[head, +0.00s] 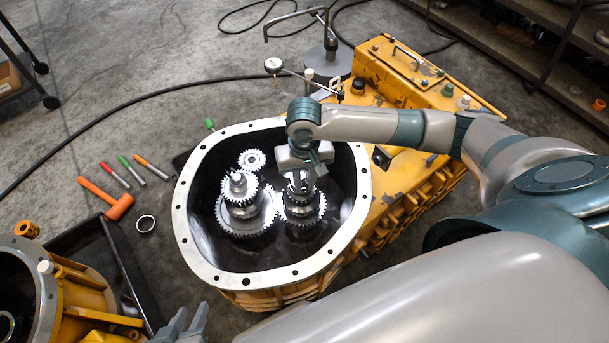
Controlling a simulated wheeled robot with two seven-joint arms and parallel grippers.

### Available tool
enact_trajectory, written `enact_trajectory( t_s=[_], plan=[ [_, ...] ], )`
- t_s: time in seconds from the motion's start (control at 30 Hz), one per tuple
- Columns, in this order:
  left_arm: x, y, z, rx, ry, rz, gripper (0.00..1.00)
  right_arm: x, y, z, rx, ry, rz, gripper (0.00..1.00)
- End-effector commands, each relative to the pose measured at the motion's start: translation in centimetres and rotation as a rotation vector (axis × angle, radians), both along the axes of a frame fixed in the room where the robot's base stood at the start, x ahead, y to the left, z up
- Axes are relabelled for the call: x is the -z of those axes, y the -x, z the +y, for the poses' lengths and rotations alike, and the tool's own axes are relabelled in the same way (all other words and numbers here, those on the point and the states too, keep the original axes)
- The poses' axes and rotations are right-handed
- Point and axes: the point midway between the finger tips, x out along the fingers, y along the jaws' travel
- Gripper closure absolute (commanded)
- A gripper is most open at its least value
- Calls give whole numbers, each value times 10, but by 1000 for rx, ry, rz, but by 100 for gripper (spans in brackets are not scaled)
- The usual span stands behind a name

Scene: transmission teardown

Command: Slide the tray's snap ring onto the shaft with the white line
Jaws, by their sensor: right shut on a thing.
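Two geared shafts stand in the open housing (183,222). The left shaft (238,184) is uncovered at its top. My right gripper (303,178) points down over the right shaft (303,207). It is shut on what seems to be the snap ring, at the top of that shaft; its fingers and hand hide most of it. I cannot make out a white line on either shaft. The dark tray (132,284) lies at the lower left; I see no snap ring in its visible part. My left gripper (184,324) is open and empty at the bottom edge, beside the tray.
A small gear (252,160) sits behind the shafts. The housing's raised rim surrounds them. A yellow casing (75,295) stands lower left. A gauge stand (328,62) is behind.

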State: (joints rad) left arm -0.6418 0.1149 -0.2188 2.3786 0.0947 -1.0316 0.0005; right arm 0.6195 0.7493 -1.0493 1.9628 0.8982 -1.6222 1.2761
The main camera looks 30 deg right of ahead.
Motion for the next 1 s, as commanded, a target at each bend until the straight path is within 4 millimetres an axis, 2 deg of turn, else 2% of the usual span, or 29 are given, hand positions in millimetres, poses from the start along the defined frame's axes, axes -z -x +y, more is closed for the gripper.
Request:
enact_trajectory(
  t_s=[0.4, 0.43, 0.5, 0.7, 0.8, 1.0],
  plan=[
    [-2, 0, 0, 0, 0, 0, 69, 12, 0, 0, 1, 0, 0, 100],
    [-2, 0, 0, 0, 0, 0, 69, 12, 0, 0, 0, 0, -1, 75],
    [-1, 0, 0, 0, 0, 0, 69, 12, 0, 0, 0, 0, -1, 60],
    [-1, 0, 0, 0, 0, 0, 69, 12, 0, 0, 0, 0, -1, 60],
    [-1, 0, 0, 0, 0, 0, 69, 12, 0, 0, 1, 1, -1, 41],
    [-1, 0, 0, 0, 0, 0, 69, 12, 0, 0, 1, 1, -1, 41]
  ],
)
